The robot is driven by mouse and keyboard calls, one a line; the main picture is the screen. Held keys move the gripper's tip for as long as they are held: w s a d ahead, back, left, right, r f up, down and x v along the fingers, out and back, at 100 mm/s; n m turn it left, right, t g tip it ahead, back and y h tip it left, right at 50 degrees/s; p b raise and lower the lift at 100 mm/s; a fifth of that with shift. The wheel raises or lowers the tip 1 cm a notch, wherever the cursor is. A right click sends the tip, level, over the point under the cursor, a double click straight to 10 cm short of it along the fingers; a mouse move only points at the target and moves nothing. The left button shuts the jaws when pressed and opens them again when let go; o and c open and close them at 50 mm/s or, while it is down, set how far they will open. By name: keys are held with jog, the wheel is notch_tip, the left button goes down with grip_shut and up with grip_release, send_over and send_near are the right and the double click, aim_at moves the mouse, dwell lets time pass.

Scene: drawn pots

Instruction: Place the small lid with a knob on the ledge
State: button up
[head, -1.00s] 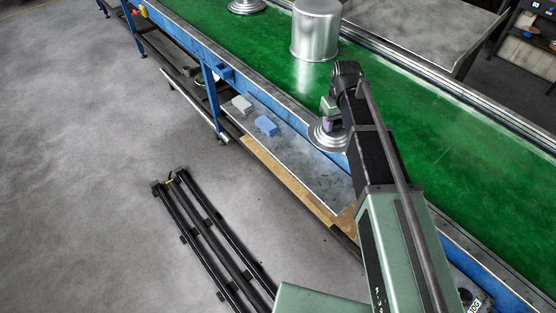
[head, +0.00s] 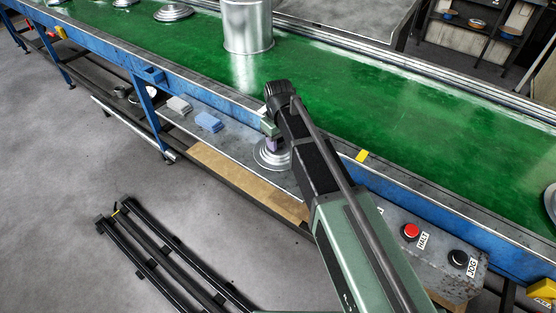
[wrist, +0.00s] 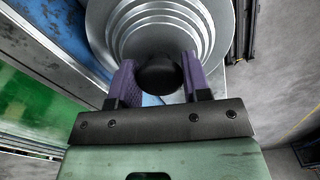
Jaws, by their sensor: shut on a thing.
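The small lid (head: 265,160) is a silvery disc with stepped rings, under my gripper (head: 271,144) in the head view. In the wrist view the lid (wrist: 112,28) shows its rings and a round black knob (wrist: 160,76). My gripper (wrist: 160,70) is shut on the knob, with one purple finger on each side. The ledge (head: 232,140) is the grey metal shelf along the near side of the conveyor, below belt level. The lid appears over the ledge's right part, near its tan front board. I cannot tell whether it touches the ledge.
A blue block (head: 209,122) and a grey block (head: 179,105) sit on the ledge, left of the lid. A tall metal pot (head: 248,28) and another lid (head: 174,13) stand on the green belt. A control box (head: 430,245) with red and black buttons is at right.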

aim_at(279, 150)
notch_tip(279, 150, down, 4)
jog(key=b, duration=0.4)
jog(key=shift+f, duration=0.25)
jog(key=shift+r, duration=0.3)
jog(key=shift+f, duration=0.2)
jog(key=o, duration=1)
jog(key=shift+c, duration=0.2)
jog(key=shift+r, duration=0.1)
notch_tip(279, 150, up, 12)
jog(key=p, duration=1.2)
jog(key=shift+r, duration=0.25)
jog(key=shift+f, duration=0.1)
